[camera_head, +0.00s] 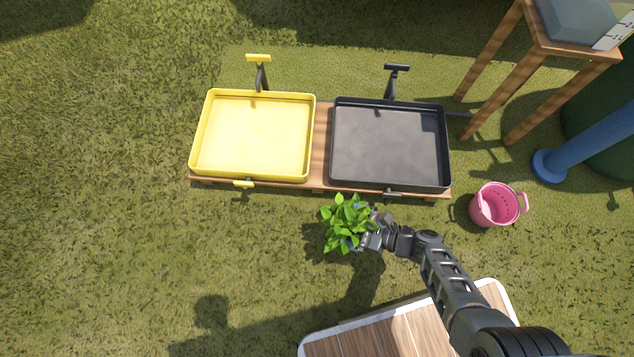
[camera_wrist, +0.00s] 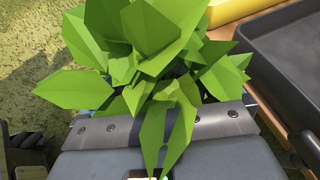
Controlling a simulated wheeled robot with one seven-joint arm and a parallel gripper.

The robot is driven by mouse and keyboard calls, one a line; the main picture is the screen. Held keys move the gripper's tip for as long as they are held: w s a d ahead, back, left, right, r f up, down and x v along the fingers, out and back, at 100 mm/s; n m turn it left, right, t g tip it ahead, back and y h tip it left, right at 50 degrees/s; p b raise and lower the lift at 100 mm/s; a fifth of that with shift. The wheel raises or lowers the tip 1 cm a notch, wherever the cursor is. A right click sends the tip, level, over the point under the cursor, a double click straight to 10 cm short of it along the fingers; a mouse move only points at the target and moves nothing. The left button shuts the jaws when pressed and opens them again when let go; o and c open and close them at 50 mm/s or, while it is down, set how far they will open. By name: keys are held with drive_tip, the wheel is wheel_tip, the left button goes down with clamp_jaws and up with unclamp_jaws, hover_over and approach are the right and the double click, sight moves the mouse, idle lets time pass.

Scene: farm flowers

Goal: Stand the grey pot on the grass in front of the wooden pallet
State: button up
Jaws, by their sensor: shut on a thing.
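A leafy green plant (camera_head: 345,222) shows just in front of the pallet, near its middle. Its leaves also fill the middle of the wrist view (camera_wrist: 150,45). The grey pot under the leaves is largely hidden in both views. My gripper (camera_head: 366,231) reaches in from the right and is shut at the base of the plant, on the pot. The wooden pallet (camera_head: 321,150) lies behind the plant.
A yellow tray (camera_head: 253,135) and a black tray (camera_head: 389,146) sit on the pallet. A pink basket (camera_head: 494,206) stands on the grass to the right. A wooden stand (camera_head: 530,70) and blue post (camera_head: 590,140) are farther right. Grass to the left is clear.

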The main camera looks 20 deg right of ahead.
drive_tip(key=a+f+b, duration=0.2)
drive_tip(key=f, duration=0.1)
drive_tip(key=s+a+f+b, duration=0.1)
drive_tip(key=a+f+b, duration=0.1)
drive_tip(key=a+f, duration=0.1)
drive_tip(key=s+a+f+b, duration=0.1)
drive_tip(key=a+f+b, duration=0.2)
drive_tip(key=shift+s+a+f, duration=0.2)
drive_tip(key=shift+a+f, duration=0.05)
drive_tip(key=shift+r, duration=0.1)
drive_tip(key=o, duration=0.9)
